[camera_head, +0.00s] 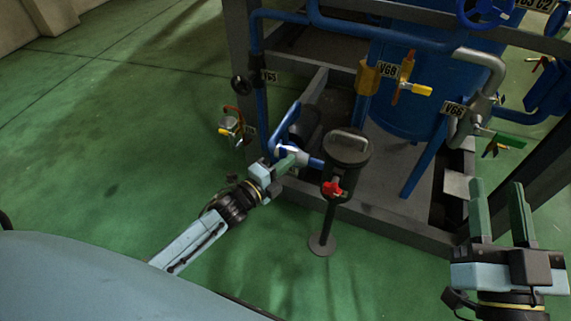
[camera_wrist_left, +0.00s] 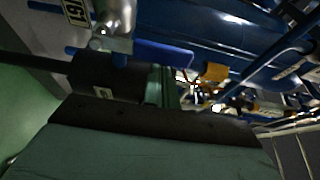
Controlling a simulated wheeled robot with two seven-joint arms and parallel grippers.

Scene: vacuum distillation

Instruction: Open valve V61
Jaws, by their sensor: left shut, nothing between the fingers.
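The V61 label (camera_wrist_left: 75,10) shows at the top left of the left wrist view, beside a silver valve body (camera_wrist_left: 115,17). A flat blue handle (camera_wrist_left: 160,54) extends right from the body, just beyond my left fingertips; I cannot tell whether they touch it. In the head view, the silver valve (camera_head: 290,150) is partly hidden by my left gripper (camera_head: 297,160). My left gripper's green fingers, also in the left wrist view (camera_wrist_left: 160,84), are shut with nothing between them. My right gripper (camera_head: 499,203) is open and empty at the lower right, away from V61.
Blue pipes, a blue tank (camera_head: 408,95) and the grey frame (camera_head: 385,229) crowd behind. Green floor (camera_head: 110,130) is clear at left.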

